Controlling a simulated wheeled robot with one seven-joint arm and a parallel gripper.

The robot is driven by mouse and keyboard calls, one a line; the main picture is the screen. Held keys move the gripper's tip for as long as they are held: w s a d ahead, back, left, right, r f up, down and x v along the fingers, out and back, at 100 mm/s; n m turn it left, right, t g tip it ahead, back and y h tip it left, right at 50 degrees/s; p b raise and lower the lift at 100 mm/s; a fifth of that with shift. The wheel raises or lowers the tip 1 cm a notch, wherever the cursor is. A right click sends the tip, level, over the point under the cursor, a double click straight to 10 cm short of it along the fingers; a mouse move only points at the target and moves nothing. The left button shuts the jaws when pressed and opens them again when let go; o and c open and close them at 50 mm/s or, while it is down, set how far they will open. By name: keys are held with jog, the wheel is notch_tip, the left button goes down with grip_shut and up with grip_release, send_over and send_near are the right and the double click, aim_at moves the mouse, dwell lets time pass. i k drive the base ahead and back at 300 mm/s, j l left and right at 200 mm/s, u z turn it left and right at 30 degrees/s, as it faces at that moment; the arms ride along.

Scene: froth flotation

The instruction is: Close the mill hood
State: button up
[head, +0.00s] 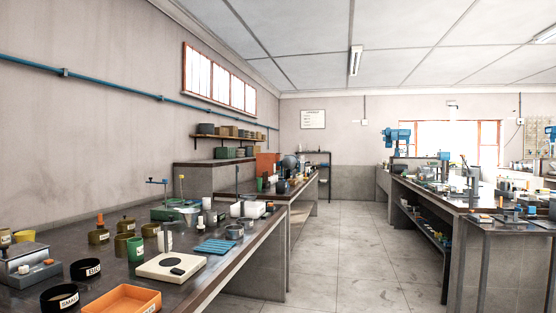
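I cannot clearly make out the mill hood. On the far part of the left side, an orange upright panel or box (267,164) stands beside a dark blue rounded machine (291,161). These may be the mill and its hood, but they are too small to tell whether the hood is open or shut. My gripper is not in view.
A near bench (222,277) on the left holds a white scale (171,266), an orange tray (122,300), blue slats (215,246) and several pots. A long bench (430,205) stands on the right. The tiled floor (350,255) between them is clear.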

aim_at(265, 161)
jog(key=i+l+z, duration=0.15)
jog(key=i+z, duration=0.15)
jog(key=i, duration=0.45)
jog(key=i+z, duration=0.15)
jog(key=i, duration=3.45)
jog(key=i+l, duration=0.1)
jog(key=i, duration=1.65)
